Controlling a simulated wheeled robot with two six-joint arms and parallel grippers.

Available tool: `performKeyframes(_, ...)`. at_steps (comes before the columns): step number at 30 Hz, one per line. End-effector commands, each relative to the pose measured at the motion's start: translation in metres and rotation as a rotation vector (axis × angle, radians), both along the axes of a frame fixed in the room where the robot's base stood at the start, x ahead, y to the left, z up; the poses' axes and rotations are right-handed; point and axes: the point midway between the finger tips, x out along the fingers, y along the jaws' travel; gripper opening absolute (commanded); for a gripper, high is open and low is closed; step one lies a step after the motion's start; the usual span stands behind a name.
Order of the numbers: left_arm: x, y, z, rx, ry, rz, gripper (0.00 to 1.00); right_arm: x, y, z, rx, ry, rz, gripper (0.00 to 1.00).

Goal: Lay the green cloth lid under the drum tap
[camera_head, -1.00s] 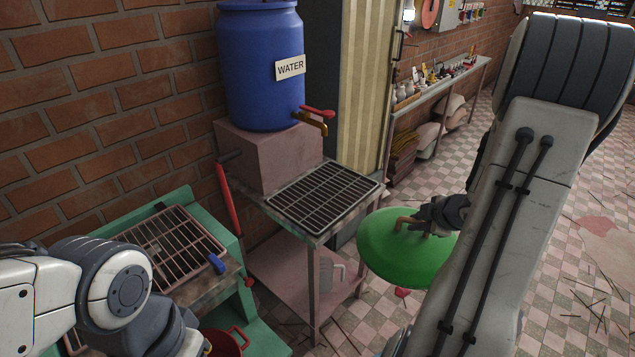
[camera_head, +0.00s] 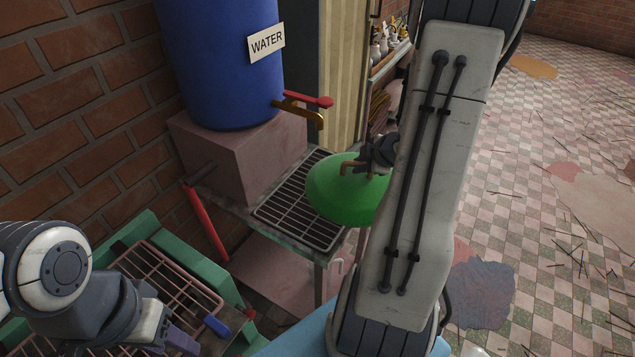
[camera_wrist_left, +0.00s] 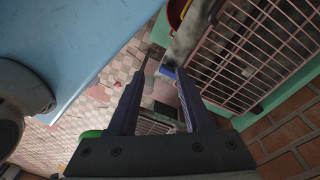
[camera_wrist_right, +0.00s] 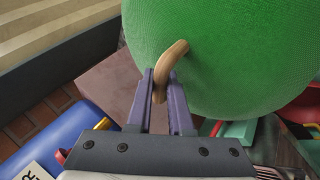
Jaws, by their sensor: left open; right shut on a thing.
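The green cloth lid (camera_head: 335,200) is a round dome with a tan loop handle (camera_head: 350,166). My right gripper (camera_head: 375,160) is shut on that handle and holds the lid at the right side of the rack, below and right of the tap. In the right wrist view the handle (camera_wrist_right: 172,65) sits between the fingers (camera_wrist_right: 160,98) and the lid (camera_wrist_right: 235,50) fills the top. The drum tap (camera_head: 305,110) is brass with a red lever, on the blue water drum (camera_head: 222,60). My left gripper (camera_wrist_left: 165,90) is open and empty, near the green machine.
The drum stands on a pinkish block (camera_head: 235,160) on a table with a metal rack (camera_head: 298,205) below the tap. A green machine with a grate (camera_head: 180,280) and blue knob stands at lower left. A brick wall is behind; tiled floor lies open at right.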

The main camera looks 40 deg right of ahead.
Motion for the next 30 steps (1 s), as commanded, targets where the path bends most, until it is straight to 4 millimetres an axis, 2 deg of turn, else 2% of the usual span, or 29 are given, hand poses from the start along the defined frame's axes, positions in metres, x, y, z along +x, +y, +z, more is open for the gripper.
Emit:
performKeyframes(1,0.0,0.0,-0.01,0.0,0.0,0.0,0.5,0.011,0.007,-0.013,0.002,0.002,0.008,0.0)
performKeyframes(3,0.0,0.0,-0.016,0.0,0.0,0.0,0.5,0.025,0.015,-0.023,0.001,0.001,0.007,0.0)
performKeyframes(9,0.0,0.0,-0.03,0.0,0.0,0.0,0.5,0.063,0.035,-0.048,0.001,0.002,0.004,0.0)
performKeyframes(12,0.0,0.0,-0.032,0.0,0.0,0.0,0.5,0.075,0.042,-0.055,0.001,0.002,0.003,0.0)
performKeyframes(17,0.0,0.0,-0.034,0.0,0.0,0.0,0.5,0.084,0.046,-0.061,0.0,0.0,0.002,0.0)
performKeyframes(24,0.0,0.0,-0.044,0.0,0.0,0.0,0.5,0.084,0.047,-0.095,0.002,0.003,0.003,0.0)
performKeyframes(30,0.0,0.0,-0.044,0.0,0.0,0.0,0.5,0.084,0.047,-0.098,-0.001,0.0,0.002,0.0)
